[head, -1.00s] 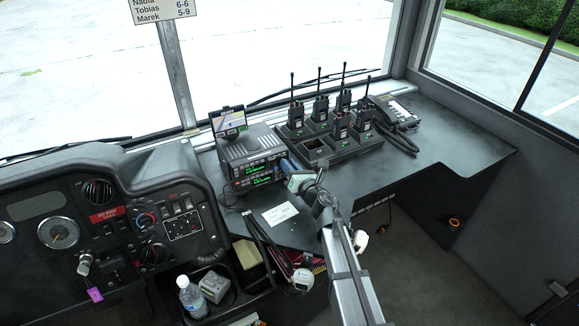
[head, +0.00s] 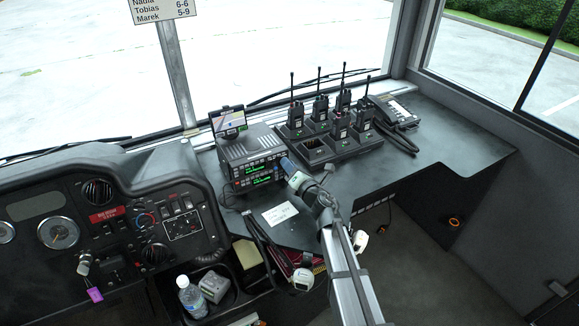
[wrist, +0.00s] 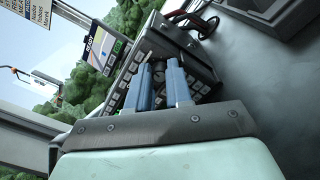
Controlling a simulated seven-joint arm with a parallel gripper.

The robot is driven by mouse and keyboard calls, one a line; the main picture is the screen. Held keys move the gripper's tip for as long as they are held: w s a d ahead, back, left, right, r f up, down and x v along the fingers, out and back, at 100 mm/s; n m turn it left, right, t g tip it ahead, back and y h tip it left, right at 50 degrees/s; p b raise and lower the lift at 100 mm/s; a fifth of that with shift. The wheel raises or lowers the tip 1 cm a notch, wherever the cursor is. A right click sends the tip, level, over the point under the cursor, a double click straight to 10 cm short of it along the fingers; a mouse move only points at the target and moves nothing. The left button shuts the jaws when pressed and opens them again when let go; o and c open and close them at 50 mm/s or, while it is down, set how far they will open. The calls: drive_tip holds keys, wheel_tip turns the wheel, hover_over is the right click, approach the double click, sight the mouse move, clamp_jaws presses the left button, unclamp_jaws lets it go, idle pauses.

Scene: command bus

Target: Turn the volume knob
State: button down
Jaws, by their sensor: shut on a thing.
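The two-way radio (head: 252,152) is a dark grey stacked unit with green-lit displays, standing on the console left of the charger. Its front panel, with keys, shows at a steep angle in the wrist view (wrist: 182,52). My gripper (head: 285,163) is at the right end of the radio's front. In the wrist view, its two blue fingers (wrist: 160,68) stand nearly parallel with a narrow gap, their tips against the panel. They are shut on the volume knob, which is mostly hidden between the fingertips. I cannot tell the knob's angle.
A charger with several handheld radios (head: 338,142) stands to the right, with a desk phone (head: 393,112) beyond it. A small screen (head: 228,121) sits atop the radio. A paper note (head: 280,214) lies in front. The console's right side is clear.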

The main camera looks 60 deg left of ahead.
drive_tip(key=c, duration=1.3)
unclamp_jaws()
drive_tip(key=d, duration=1.3)
drive_tip(key=shift+w+d+f, duration=0.1)
drive_tip(key=shift+d, duration=0.25)
drive_tip(key=shift+w, duration=0.1)
